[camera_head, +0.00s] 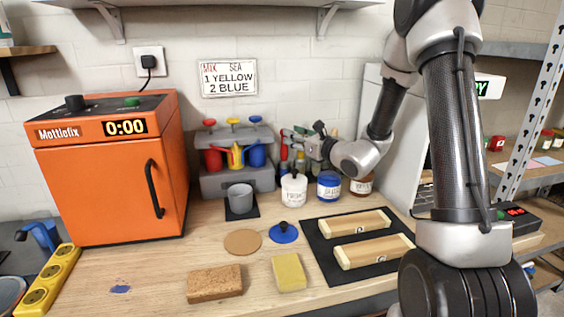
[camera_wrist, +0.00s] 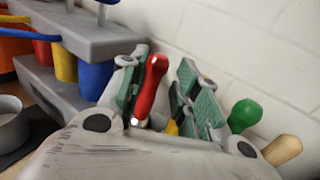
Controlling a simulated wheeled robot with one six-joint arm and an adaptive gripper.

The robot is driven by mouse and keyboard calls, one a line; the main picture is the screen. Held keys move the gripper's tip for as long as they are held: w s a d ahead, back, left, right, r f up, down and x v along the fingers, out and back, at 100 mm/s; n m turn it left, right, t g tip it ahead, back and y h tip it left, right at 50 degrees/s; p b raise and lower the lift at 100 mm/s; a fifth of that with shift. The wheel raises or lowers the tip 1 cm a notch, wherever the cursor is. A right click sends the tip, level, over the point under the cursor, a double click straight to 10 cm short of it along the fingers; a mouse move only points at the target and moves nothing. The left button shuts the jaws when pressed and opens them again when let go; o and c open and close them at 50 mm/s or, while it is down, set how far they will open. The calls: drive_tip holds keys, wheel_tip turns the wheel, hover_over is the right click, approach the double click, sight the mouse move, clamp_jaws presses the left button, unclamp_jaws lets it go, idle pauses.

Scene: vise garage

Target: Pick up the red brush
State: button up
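The red brush (camera_wrist: 150,88) stands handle up in the wrist view, with its metal collar low in the picture. Its lower end is hidden behind my gripper's body. My gripper (camera_wrist: 164,80) is open, with a green-padded finger on each side of the handle. The handle is close to the left finger; I cannot tell whether they touch. In the head view the red brush (camera_head: 283,152) shows at the back of the bench, just left of my gripper (camera_head: 299,143).
A green handle (camera_wrist: 243,115) and a wooden handle (camera_wrist: 282,150) stand right of my gripper. A grey paint rack (camera_head: 236,180) is at left. A white jar (camera_head: 293,190) and blue jar (camera_head: 329,186) stand in front. The wall is close behind.

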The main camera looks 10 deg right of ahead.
drive_tip(key=x, duration=0.5)
drive_tip(key=shift+w+a, duration=0.1)
drive_tip(key=shift+a, duration=0.05)
clamp_jaws()
